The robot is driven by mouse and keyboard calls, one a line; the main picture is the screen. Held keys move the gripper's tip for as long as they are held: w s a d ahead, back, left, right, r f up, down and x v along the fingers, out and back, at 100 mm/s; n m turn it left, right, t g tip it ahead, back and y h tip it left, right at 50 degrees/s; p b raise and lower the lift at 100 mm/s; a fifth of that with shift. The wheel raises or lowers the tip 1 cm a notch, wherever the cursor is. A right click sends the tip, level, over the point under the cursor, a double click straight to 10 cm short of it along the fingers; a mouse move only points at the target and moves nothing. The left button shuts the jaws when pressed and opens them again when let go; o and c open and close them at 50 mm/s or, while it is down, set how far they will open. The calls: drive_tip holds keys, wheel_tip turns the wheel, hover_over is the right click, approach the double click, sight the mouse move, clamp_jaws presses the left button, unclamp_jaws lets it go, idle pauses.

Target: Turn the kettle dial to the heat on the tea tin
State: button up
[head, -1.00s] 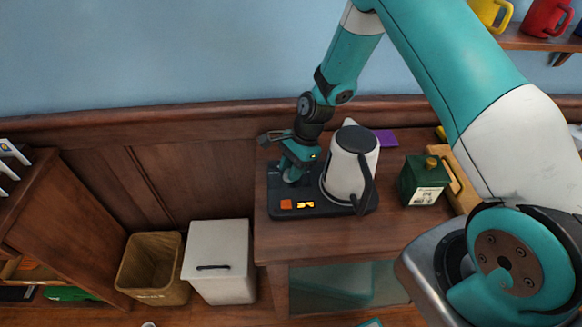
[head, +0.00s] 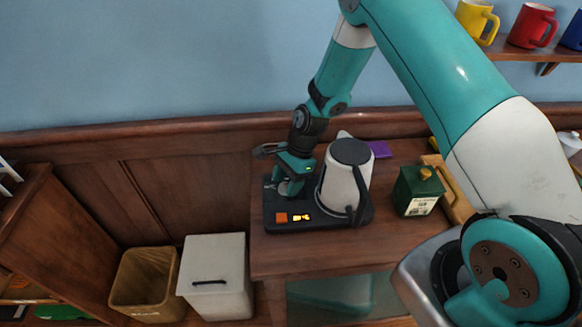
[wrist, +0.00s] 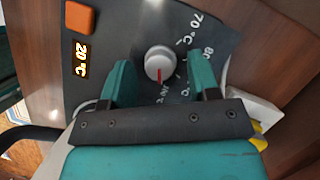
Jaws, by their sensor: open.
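The kettle (head: 341,184), white with a dark lid and handle, stands on its dark base (head: 335,219) on a wooden cabinet. The base's pale round dial (wrist: 160,58) shows in the wrist view, its red mark pointing down in the picture. Markings 70 °C and 80 show to its right; others are partly hidden. The base display (wrist: 81,60) reads 20 °C. My gripper (wrist: 161,66) is open, one finger on each side of the dial, with visible gaps. The green tea tin (head: 418,190) stands right of the kettle; its label is too small to read.
An orange button (wrist: 80,18) sits beside the display. A wooden board (head: 457,203) and a purple item (head: 379,149) lie near the tin and kettle. Mugs (head: 532,26) stand on an upper right shelf. Two bins (head: 147,283) stand left of the cabinet.

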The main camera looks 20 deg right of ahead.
drive_tip(key=b+v, duration=0.2)
drive_tip(key=v, duration=1.5)
drive_tip(key=shift+r, duration=0.1)
drive_tip(key=s+a+r+n, duration=0.8)
drive_tip(key=s+r+n, duration=0.1)
drive_tip(key=s+n, duration=0.1)
drive_tip(key=s+a+r+n, duration=0.1)
drive_tip(key=s+r+n, duration=0.1)
drive_tip(key=s+n, duration=0.4)
drive_tip(key=s+a+r+n+t, duration=0.1)
drive_tip(key=s+a+r+n, duration=0.1)
drive_tip(key=s+n, duration=0.4)
drive_tip(key=s, duration=0.4)
drive_tip(key=shift+s+a+n, duration=0.15)
drive_tip(key=shift+a+n, duration=0.2)
drive_tip(key=shift+n, duration=0.05)
drive_tip(key=shift+c, duration=0.2)
